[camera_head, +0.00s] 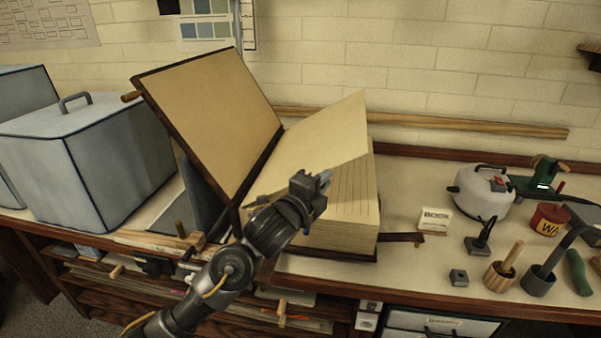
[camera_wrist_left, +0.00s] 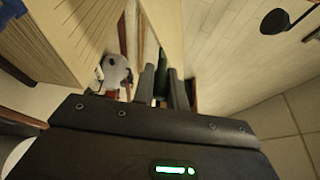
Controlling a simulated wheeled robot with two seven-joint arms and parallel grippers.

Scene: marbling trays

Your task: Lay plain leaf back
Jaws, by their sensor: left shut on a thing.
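A thick open book stands on the bench; its dark-edged cover (camera_head: 210,105) leans up to the left. A plain cream leaf (camera_head: 325,135) is lifted at a slant above the ruled page block (camera_head: 350,200). My left gripper (camera_head: 324,180) is over the front of the book at the leaf's lower edge. In the left wrist view its fingers (camera_wrist_left: 163,84) are shut on the leaf (camera_wrist_left: 165,25), with the page block (camera_wrist_left: 65,35) to the left. The exact grip on the leaf is partly hidden. My right gripper is not in view.
A grey box (camera_head: 90,155) stands left of the book. To the right are a white kettle-like pot (camera_head: 482,192), a red tin (camera_head: 548,219), a wooden mortar (camera_head: 500,275) and a small label stand (camera_head: 436,220). A dark-wood handle (camera_head: 400,238) sticks out beside the book.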

